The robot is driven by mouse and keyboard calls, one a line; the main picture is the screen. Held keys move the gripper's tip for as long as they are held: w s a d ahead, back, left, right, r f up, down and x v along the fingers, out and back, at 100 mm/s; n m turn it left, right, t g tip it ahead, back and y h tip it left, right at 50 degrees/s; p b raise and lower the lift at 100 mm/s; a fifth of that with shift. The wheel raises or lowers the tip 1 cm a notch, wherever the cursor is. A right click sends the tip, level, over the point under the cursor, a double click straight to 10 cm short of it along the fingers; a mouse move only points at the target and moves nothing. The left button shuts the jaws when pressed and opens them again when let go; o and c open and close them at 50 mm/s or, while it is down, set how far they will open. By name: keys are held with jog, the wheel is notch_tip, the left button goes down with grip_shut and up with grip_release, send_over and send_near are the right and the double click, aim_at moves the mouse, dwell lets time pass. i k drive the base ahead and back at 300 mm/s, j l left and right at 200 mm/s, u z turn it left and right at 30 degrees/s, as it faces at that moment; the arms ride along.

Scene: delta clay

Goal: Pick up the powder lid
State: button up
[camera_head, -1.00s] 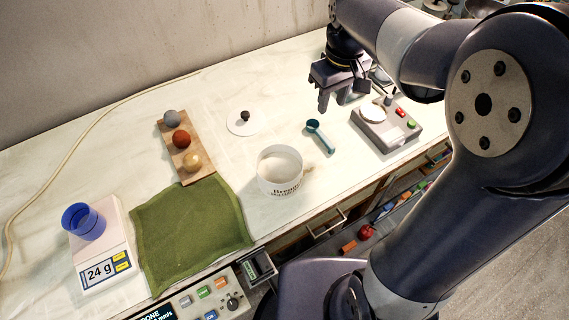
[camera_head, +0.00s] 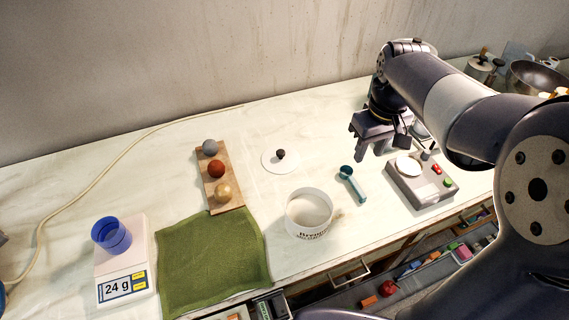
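The powder lid (camera_head: 270,164) is a flat white disc with a small dark knob, lying on the white worktop near the middle. An open white tub (camera_head: 309,216) with dark lettering stands in front of it and holds pale powder. My gripper (camera_head: 369,151) is to the right of the lid, raised above the worktop, with its fingers pointing down. The fingers look apart, with nothing seen between them.
A teal scoop (camera_head: 352,183) lies between the tub and a grey device (camera_head: 421,181) with a round white plate. A wooden board (camera_head: 221,179) with three balls is left of the lid. A green cloth (camera_head: 213,262) and a scale (camera_head: 124,268) with a blue cup (camera_head: 111,236) are further left.

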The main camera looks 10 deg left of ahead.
aim_at(279, 159)
jog(key=i+l+u, duration=0.1)
jog(key=u, duration=0.65)
